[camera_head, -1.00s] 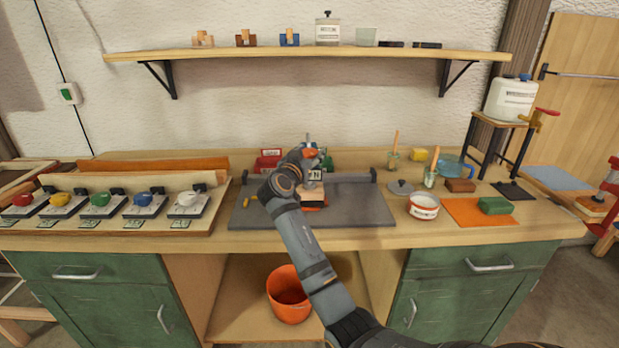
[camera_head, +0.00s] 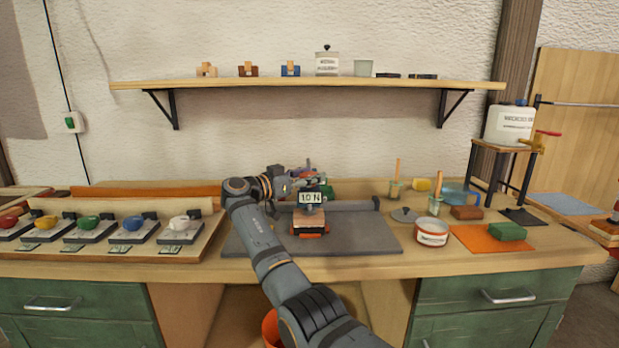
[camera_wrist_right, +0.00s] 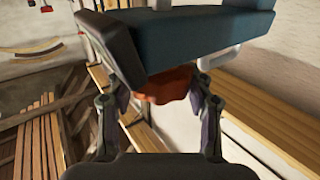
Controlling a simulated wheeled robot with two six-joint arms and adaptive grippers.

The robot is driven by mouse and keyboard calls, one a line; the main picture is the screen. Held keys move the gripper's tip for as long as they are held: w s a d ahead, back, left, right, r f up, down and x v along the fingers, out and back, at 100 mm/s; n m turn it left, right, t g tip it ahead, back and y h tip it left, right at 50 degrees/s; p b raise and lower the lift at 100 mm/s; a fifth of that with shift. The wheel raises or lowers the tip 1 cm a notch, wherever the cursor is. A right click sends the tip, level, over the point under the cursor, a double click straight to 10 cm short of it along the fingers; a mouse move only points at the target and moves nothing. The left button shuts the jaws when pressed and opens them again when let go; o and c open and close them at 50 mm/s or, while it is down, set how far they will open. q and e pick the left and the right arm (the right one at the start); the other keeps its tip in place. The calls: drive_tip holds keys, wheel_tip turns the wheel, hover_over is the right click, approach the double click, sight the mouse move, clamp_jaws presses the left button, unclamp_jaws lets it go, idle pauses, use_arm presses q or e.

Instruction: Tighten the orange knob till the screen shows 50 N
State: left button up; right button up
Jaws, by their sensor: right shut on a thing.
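The small screen (camera_head: 310,197) reads 10 N in the head view. It stands above a clamp (camera_head: 310,222) with light wood and orange parts on the grey mat. My right gripper (camera_head: 297,181) is just behind and left of the screen, coming in from the left. In the right wrist view the orange knob (camera_wrist_right: 167,85) sits between the two fingers of my right gripper (camera_wrist_right: 160,88), which is shut on it. A dark blue-grey body (camera_wrist_right: 205,40) hides part of the knob there. My left gripper is not in view.
A rack with several coloured-knob blocks (camera_head: 132,223) stands at the left. A white pot with a red band (camera_head: 432,232), an orange mat (camera_head: 487,238) and a green block (camera_head: 507,231) are at the right. The grey mat's right part (camera_head: 365,235) is clear.

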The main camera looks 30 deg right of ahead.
idle(0.3)
drive_tip(key=o, duration=1.2)
drive_tip(key=s+a, duration=0.1)
drive_tip(key=a, duration=1.1)
